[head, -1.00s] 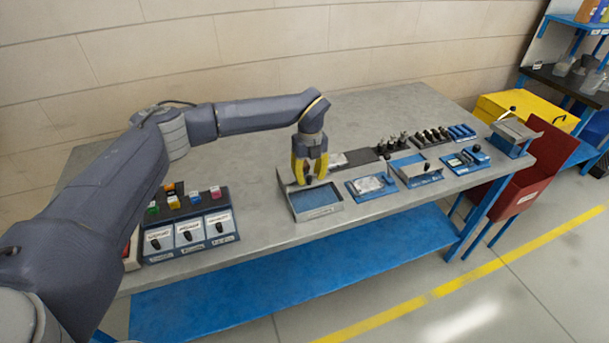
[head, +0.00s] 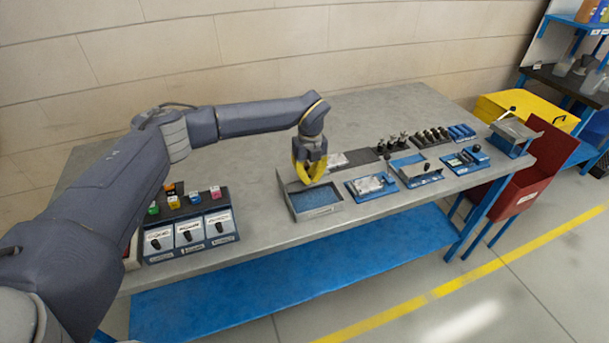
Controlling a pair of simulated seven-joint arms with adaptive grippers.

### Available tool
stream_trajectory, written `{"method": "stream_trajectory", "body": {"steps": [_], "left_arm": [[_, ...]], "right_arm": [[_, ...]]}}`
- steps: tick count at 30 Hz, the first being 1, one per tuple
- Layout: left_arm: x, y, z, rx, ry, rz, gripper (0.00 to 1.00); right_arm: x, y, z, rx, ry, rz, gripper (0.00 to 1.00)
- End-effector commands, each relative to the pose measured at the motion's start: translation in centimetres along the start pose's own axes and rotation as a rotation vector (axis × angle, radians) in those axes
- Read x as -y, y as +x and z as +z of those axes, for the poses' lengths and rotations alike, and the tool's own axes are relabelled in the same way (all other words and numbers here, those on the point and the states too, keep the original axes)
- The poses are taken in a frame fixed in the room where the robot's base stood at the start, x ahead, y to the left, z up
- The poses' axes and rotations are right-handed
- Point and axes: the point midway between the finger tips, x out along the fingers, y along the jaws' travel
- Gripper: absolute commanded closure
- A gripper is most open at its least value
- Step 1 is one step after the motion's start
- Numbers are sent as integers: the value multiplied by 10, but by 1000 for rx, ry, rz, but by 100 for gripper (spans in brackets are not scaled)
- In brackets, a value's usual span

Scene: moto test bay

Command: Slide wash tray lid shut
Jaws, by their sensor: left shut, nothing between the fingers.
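My left gripper (head: 313,181), with yellow fingers, points down over the back part of the tray. Its fingers are shut with nothing between them. The gripper covers much of the back of the tray, so I cannot make out the lid clearly or tell whether the fingertips touch it. My right gripper is not in view.
A switch box (head: 190,232) with coloured blocks behind it stands on the left of the bench (head: 262,215). Blue fixtures, among them a plate with a grey part (head: 371,184), stand close to the tray's right.

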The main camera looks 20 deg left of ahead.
Motion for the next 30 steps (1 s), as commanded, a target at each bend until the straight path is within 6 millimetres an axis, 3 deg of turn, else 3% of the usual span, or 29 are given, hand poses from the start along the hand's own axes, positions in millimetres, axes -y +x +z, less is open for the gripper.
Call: {"method": "stream_trajectory", "body": {"steps": [8,30], "left_arm": [[0,0,-4,0,1,0,100],[0,0,-48,-1,1,0,100]], "right_arm": [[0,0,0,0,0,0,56],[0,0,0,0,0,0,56]]}}
